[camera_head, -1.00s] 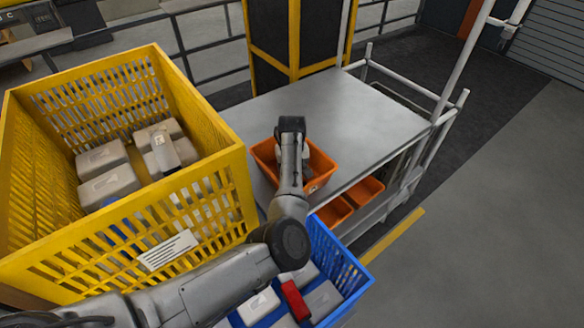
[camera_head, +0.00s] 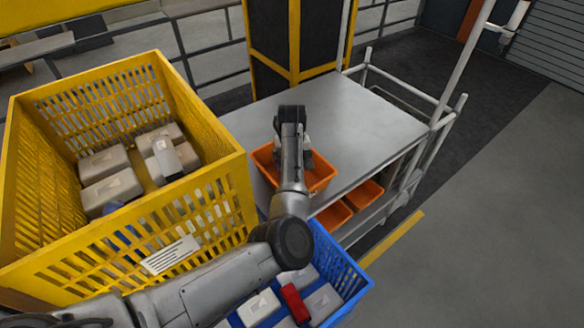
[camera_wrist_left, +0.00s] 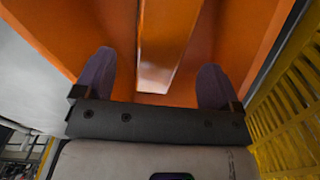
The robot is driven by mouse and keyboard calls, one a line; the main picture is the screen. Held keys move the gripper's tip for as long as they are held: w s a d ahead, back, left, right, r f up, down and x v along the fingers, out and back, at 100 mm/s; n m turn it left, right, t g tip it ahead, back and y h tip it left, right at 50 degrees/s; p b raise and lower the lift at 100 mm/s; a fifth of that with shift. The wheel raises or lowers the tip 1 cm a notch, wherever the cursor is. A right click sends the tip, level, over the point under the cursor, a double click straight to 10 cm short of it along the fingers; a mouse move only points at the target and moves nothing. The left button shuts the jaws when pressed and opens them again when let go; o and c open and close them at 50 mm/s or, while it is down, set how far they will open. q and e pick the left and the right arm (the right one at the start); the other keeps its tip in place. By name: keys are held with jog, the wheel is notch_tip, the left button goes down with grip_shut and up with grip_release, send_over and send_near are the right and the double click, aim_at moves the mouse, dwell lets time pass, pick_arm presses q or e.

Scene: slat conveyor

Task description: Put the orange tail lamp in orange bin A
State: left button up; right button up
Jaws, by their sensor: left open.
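An orange bin (camera_head: 322,178) stands on the near edge of the grey metal table; its letter cannot be read. My left gripper is over this bin, pointing down, with its fingers largely behind my wrist in the head view. In the left wrist view my left gripper (camera_wrist_left: 157,82) is open, its two dark fingers apart inside the bin (camera_wrist_left: 235,35). A long orange piece with a pale, shiny near end (camera_wrist_left: 158,72), probably the tail lamp, lies between and beyond the fingers, apart from both. My right gripper is not in view.
A yellow crate (camera_head: 205,205) with several grey parts stands left of the table (camera_head: 360,120). A blue crate (camera_head: 343,262) holding grey parts and a red one (camera_head: 294,302) is below my arm. More orange bins (camera_head: 365,194) sit on the shelf below. The tabletop behind the bin is clear.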

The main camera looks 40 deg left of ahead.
pick_arm(q)
notch_tip(320, 180, up, 7)
jog(key=shift+f+p, duration=0.2)
jog(key=shift+p, duration=0.4)
